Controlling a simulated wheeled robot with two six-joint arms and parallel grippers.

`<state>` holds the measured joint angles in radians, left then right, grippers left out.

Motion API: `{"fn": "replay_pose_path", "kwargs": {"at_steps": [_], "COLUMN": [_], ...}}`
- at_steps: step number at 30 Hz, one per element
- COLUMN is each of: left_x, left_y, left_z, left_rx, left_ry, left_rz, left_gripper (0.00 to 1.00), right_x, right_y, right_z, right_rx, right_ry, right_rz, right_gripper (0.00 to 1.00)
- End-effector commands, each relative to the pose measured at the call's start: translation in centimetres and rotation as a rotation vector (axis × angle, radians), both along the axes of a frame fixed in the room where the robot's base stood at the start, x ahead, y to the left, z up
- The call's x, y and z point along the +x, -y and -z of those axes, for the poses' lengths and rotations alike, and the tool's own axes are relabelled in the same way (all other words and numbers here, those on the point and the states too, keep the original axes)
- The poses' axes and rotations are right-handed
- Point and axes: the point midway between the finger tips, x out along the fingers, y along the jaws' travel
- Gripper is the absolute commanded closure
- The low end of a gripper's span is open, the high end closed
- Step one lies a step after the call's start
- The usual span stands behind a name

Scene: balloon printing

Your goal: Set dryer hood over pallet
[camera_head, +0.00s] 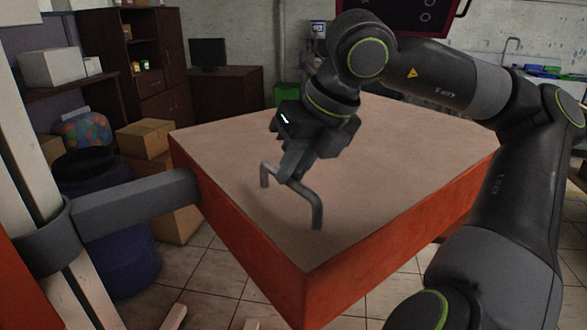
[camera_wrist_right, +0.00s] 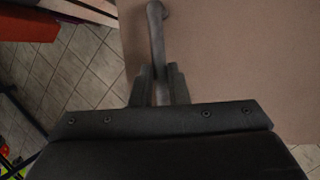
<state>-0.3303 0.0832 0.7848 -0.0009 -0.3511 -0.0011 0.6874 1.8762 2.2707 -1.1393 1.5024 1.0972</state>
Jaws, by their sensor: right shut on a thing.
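The dryer hood (camera_head: 400,150) is a large box with a flat tan top and orange-red sides, filling the middle of the head view. A grey bar handle (camera_head: 312,205) stands on its top. My right gripper (camera_head: 291,176) comes down over the hood and is shut on the middle of this handle. The right wrist view shows the handle (camera_wrist_right: 156,30) between the fingers (camera_wrist_right: 158,92), above the tan top (camera_wrist_right: 240,60). Pale wooden pieces (camera_head: 175,317) show low at the left, perhaps part of the pallet; the hood hides the rest. My left gripper is out of view.
A grey arm (camera_head: 140,200) runs from the hood's left side to a collar around a pale post (camera_head: 25,150). Cardboard boxes (camera_head: 143,138), a dark blue barrel (camera_head: 120,250) and dark shelves (camera_head: 130,50) stand behind left. Tiled floor shows in front.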

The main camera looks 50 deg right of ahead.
Motion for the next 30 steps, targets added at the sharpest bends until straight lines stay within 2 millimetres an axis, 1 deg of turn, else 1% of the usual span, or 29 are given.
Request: {"fn": "replay_pose_path", "kwargs": {"at_steps": [7,8,12,20,23,26,29,30], "left_x": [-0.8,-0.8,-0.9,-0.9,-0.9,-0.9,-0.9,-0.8], "left_y": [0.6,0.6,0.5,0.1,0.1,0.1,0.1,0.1], "left_z": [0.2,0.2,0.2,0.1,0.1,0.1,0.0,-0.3], "left_rx": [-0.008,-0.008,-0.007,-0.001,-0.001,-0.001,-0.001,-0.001], "left_ry": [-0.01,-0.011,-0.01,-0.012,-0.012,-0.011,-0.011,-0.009], "left_rz": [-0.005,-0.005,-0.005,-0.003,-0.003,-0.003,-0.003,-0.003], "left_gripper": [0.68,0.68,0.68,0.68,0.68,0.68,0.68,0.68], "right_x": [-0.3,-0.3,-0.2,-0.2,-0.3,-0.7,-1.5,-1.9], "right_y": [-0.3,-0.3,-0.3,-0.2,-0.1,0.0,0.2,0.3], "right_z": [0.3,0.3,0.3,0.2,-0.2,-1.2,-3.0,-4.1], "right_rx": [0.008,0.007,0.006,0.005,0.003,0.001,0.003,0.001], "right_ry": [-0.012,-0.012,-0.012,-0.009,-0.008,-0.006,-0.003,-0.003], "right_rz": [-0.008,-0.008,-0.008,-0.006,-0.006,-0.004,-0.003,-0.002], "right_gripper": [1.0,0.83,0.65,0.64,0.64,0.64,0.64,0.64]}}
